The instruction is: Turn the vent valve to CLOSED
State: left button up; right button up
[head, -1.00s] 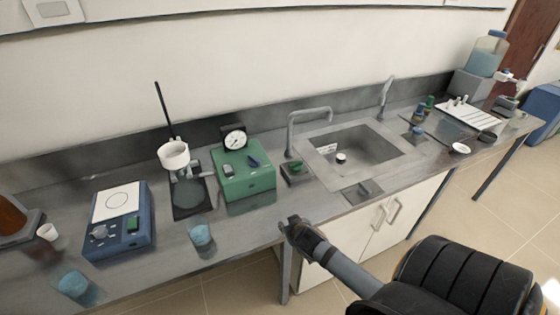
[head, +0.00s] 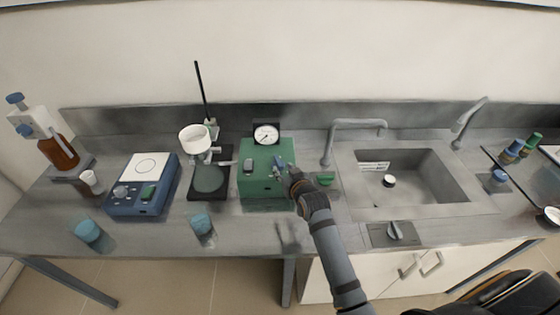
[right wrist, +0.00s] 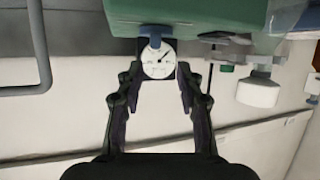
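A green box (head: 262,186) with a round dial gauge (head: 266,134) behind it stands on the counter. A small blue lever (head: 279,162) sits on its top right side; it looks like the vent valve handle, but I cannot read any label. My right gripper (head: 292,174) is at the box's right edge, close to the lever. In the right wrist view the gripper (right wrist: 158,75) is open and empty, its fingers apart. The blue lever (right wrist: 155,36) shows ahead of the fingertips, in front of the gauge (right wrist: 158,60). My left gripper is out of view.
A grey switch (head: 248,165) is also on the box. A stand with a white cup (head: 194,138) is just left, then a blue device (head: 143,195). A small green item (head: 325,180), a tap (head: 330,145) and a sink (head: 430,185) are to the right.

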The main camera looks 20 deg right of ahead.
aim_at(279, 162)
jog(key=x, duration=0.7)
jog(key=shift+d+f+p, duration=0.1)
jog(key=shift+d+p, duration=0.3)
jog(key=shift+w+a+f, duration=0.1)
jog(key=shift+w, duration=0.2)
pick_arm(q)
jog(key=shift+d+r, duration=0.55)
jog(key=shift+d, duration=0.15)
pick_arm(e)
jog(key=shift+f, duration=0.1)
jog(key=shift+c, duration=0.2)
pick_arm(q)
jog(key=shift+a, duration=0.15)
pick_arm(e)
grip_shut()
